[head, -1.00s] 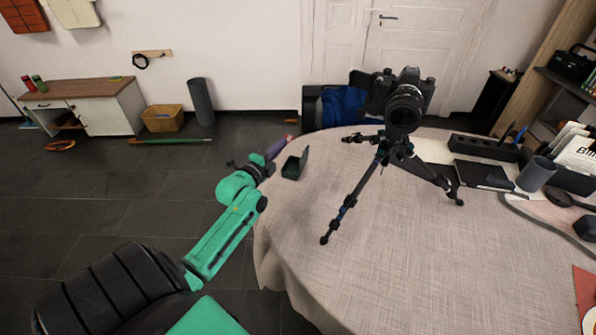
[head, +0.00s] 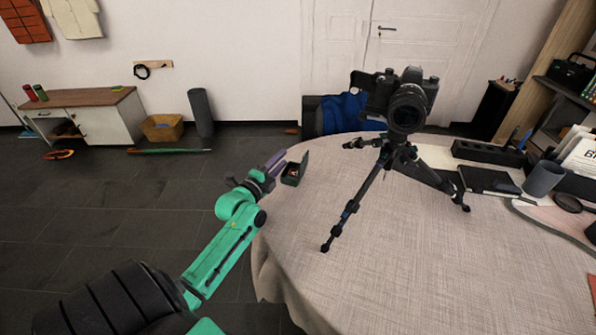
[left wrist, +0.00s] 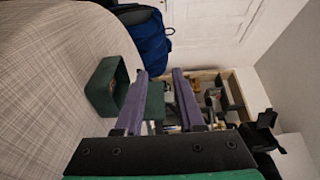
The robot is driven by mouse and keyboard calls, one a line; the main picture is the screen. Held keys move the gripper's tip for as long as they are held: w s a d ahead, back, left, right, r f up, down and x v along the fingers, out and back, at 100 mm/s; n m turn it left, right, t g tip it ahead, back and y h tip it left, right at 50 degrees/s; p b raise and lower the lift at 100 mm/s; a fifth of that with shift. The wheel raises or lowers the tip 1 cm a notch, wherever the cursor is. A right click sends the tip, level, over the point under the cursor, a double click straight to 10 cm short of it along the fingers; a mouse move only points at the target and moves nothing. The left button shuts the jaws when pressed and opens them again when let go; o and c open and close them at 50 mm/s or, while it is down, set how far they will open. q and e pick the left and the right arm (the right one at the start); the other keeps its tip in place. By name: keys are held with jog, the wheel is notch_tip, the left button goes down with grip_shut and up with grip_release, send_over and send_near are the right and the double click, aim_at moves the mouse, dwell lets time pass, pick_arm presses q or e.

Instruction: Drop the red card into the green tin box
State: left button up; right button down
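The small dark green tin box (head: 291,180) stands near the far left edge of the round table, its lid raised. A small red patch, seemingly the red card (head: 294,174), shows inside it. My left gripper (head: 278,160) is just left of the box, with its purple fingers apart. In the left wrist view the fingers (left wrist: 161,75) are spread with nothing between them, the box (left wrist: 100,76) is left of them, and part of its lid shows behind them. A faint reddish patch shows in the box there. My right gripper is not in view.
A camera on a black tripod (head: 345,220) stands on the table (head: 420,270) right of the box. A pen holder block, a dark cup (head: 542,178) and papers are at the right. The cloth in front of the tripod is clear.

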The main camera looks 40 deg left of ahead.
pick_arm(q)
jog(key=s+d, duration=0.2)
jog(key=s, duration=1.2)
jog(key=shift+s+a, duration=0.1)
